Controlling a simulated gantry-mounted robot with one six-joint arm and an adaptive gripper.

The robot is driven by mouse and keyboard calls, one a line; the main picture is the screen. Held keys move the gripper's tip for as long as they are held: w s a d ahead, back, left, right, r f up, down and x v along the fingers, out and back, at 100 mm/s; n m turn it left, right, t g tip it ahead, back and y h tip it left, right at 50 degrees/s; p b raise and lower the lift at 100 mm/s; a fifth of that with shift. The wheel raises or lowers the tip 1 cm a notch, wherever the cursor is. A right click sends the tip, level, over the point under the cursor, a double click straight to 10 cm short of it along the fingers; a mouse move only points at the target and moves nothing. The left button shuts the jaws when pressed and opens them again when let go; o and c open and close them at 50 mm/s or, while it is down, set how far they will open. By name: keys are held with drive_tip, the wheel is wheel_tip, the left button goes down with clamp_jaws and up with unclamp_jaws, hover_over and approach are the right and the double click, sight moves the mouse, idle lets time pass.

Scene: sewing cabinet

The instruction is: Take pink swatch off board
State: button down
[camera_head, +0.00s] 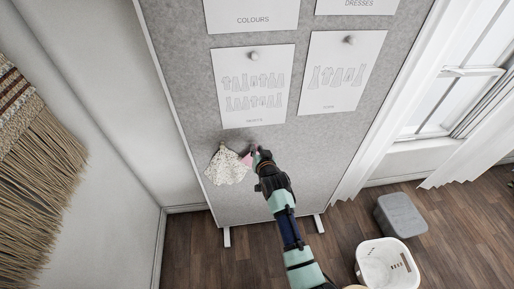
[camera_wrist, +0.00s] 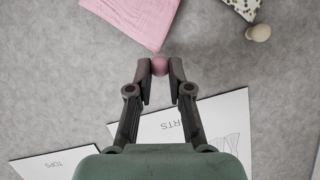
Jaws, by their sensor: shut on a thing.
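The pink swatch (camera_wrist: 130,18) hangs on the grey board, cut off by the top edge of the wrist view. In the head view a small part of the pink swatch (camera_head: 246,160) shows beside my gripper (camera_head: 256,151). In the wrist view my gripper (camera_wrist: 159,70) is shut on a round pink pin head (camera_wrist: 159,66), held between its fingertips close to the swatch's edge. I cannot tell whether the pin still goes through the cloth or into the board.
A cream patterned swatch (camera_head: 226,167) hangs just left of the pink one, with a cream pin (camera_wrist: 258,33). Paper sheets (camera_head: 252,86) are pinned above on the board (camera_head: 190,105). A white basket (camera_head: 372,267) and grey box (camera_head: 401,214) stand on the floor at right.

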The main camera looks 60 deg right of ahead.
drive_tip(key=s+a+p, duration=0.5)
drive_tip(key=a+p, duration=0.2)
drive_tip(key=a, duration=0.1)
drive_tip(key=shift+s+a, duration=0.15)
drive_tip(key=shift+s, duration=0.2)
idle(0.4)
